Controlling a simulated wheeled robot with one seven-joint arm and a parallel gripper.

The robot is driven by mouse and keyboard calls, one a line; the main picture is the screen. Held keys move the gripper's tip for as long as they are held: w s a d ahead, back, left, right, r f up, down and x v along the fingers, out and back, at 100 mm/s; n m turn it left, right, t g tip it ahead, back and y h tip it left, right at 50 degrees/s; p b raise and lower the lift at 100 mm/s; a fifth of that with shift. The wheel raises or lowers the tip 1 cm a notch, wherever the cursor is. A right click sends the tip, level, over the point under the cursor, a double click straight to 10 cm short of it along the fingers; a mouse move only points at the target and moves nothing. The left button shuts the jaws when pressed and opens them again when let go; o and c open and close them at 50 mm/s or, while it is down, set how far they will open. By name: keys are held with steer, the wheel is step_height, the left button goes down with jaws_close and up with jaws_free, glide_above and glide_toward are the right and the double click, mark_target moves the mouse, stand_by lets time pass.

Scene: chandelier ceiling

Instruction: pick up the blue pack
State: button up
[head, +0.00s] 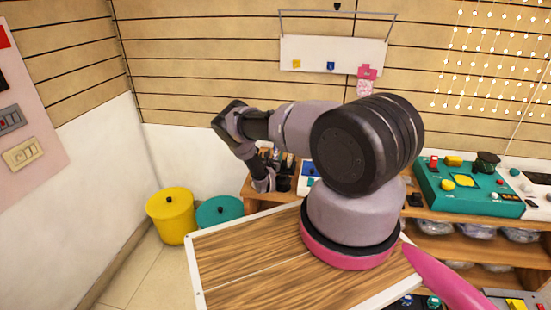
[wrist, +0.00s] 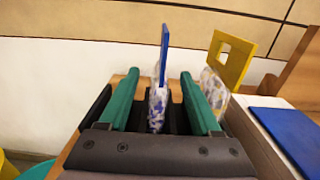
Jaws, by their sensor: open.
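The blue pack (wrist: 164,52) stands upright in the wrist view, seen nearly edge-on. It has a flat blue top and a clear bag with blue and white speckled contents below. My gripper (wrist: 159,80) is open, with one green finger on each side of the pack. The bag is between the fingers, with a visible gap to each. The pack's lower end is hidden behind the gripper body. In the head view my gripper (head: 270,178) is low over the wooden shelf, and I cannot make out the pack clearly there.
A yellow pack (wrist: 233,58) stands just right of the right finger. A blue panel (wrist: 290,132) in a white frame is at the right. Yellow (head: 172,215) and teal (head: 219,212) bins stand on the floor left of the shelf. A wall is behind.

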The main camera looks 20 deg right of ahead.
steer(key=shift+x, duration=1.1)
jaws_close()
step_height(320, 180, up, 18)
